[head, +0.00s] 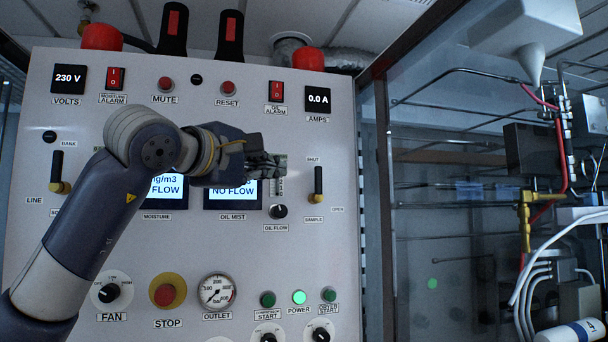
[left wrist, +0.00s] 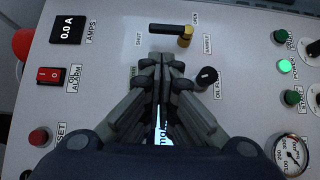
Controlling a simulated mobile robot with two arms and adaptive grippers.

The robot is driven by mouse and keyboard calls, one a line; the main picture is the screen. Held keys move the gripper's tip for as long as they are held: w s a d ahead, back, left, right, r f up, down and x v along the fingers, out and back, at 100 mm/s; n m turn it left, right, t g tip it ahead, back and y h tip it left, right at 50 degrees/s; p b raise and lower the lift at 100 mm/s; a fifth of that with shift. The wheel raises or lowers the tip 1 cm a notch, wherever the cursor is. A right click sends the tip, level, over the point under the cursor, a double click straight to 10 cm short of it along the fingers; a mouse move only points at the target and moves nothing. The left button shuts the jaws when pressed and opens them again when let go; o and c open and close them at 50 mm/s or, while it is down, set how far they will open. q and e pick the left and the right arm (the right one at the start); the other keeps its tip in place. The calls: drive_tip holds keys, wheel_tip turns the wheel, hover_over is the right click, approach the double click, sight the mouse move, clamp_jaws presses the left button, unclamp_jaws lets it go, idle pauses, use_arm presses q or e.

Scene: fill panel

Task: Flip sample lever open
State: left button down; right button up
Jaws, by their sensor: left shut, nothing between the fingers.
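The sample lever (head: 318,184) is a black handle with a brass-coloured base at the right of the panel. It stands upright in the head view, its handle toward the SHUT label and its base just above the SAMPLE label. In the left wrist view the lever (left wrist: 170,29) lies across the top, just beyond the fingertips. My left gripper (head: 280,165) is shut and empty, to the left of the lever and apart from it in the head view. Its closed fingers also show in the left wrist view (left wrist: 161,58). My right gripper is not in view.
The oil flow knob (head: 278,211) sits just below my left gripper. The line lever (head: 57,172) is at the panel's left. The oil alarm switch (head: 276,90) is above. A dark frame post (head: 384,180) and pipework stand right of the panel.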

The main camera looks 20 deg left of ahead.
sight(318, 184)
use_arm(q)
drive_tip(key=shift+w, duration=0.1)
drive_tip(key=w+p, duration=0.1)
drive_tip(key=w, duration=0.1)
drive_tip(key=w+d+p, duration=0.1)
drive_tip(key=w, duration=0.2)
drive_tip(key=w+d+p, duration=0.1)
drive_tip(key=w+p, duration=0.1)
drive_tip(key=w, duration=0.1)
drive_tip(key=shift+w+r, duration=0.1)
drive_tip(key=shift+w, duration=0.15)
drive_tip(key=shift+w+p, duration=0.3)
drive_tip(key=shift+w, duration=0.3)
drive_tip(key=shift+s, duration=0.15)
